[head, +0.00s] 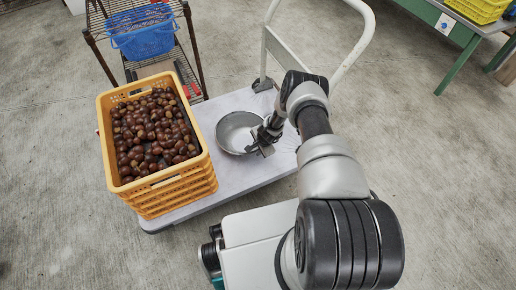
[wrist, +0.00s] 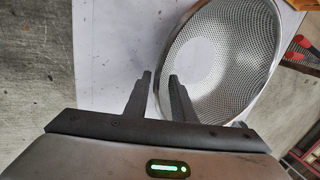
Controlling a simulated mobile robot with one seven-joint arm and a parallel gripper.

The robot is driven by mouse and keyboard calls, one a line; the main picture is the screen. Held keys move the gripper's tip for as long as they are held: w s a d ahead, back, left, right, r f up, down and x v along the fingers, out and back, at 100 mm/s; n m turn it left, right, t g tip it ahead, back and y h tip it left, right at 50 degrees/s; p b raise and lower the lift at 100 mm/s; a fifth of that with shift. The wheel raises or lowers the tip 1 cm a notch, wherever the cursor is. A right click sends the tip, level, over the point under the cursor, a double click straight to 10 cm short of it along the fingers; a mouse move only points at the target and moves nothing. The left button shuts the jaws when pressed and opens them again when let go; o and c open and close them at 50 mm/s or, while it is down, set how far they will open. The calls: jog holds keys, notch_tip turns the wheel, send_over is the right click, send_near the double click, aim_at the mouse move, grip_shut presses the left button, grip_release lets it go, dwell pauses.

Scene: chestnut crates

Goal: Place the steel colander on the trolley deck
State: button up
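The steel colander (head: 237,131) is a round, perforated metal bowl. It appears to rest upright on the pale trolley deck (head: 218,106), right of the stacked yellow crates. In the wrist view the colander (wrist: 213,55) fills the upper right, over the white deck (wrist: 112,50). My gripper (head: 263,140) is at the colander's right side in the head view. In the wrist view my gripper (wrist: 160,76) has its two fingers apart, with the colander's near rim at the gap and the right finger overlapping the bowl. Whether either finger touches it I cannot tell.
A yellow crate (head: 172,187) full of chestnuts stands on the deck's left part. The trolley's white handle (head: 350,58) rises behind. A wire rack (head: 188,45) with a blue basket (head: 145,40) stands at the back left. A green-legged table (head: 460,60) is far right.

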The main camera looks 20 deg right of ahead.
jog(key=p+v, duration=0.5)
jog(key=v, duration=0.7)
jog(key=w+a+r+n, duration=0.1)
jog(key=w+r+n, duration=0.15)
jog(key=r, duration=0.85)
jog(key=w+a+r+n, duration=0.1)
jog(key=w+r+n, duration=0.15)
jog(key=r, duration=0.75)
notch_tip(320, 180, up, 18)
jog(key=s+a+n+t, duration=0.1)
jog(key=s+a+n, duration=0.1)
jog(key=n, duration=0.2)
jog(key=s+a+r+n, duration=0.2)
jog(key=s+r+n, duration=0.1)
jog(key=s+r, duration=1.25)
jog(key=s+r+n, duration=0.1)
jog(key=s+r, duration=0.2)
jog(key=s, duration=0.5)
jog(key=s+d+r+n+h, duration=0.1)
jog(key=s+r, duration=0.2)
jog(key=s, duration=0.4)
jog(key=shift+s+r+n+t, duration=0.35)
jog(key=shift+r+n+t, duration=0.05)
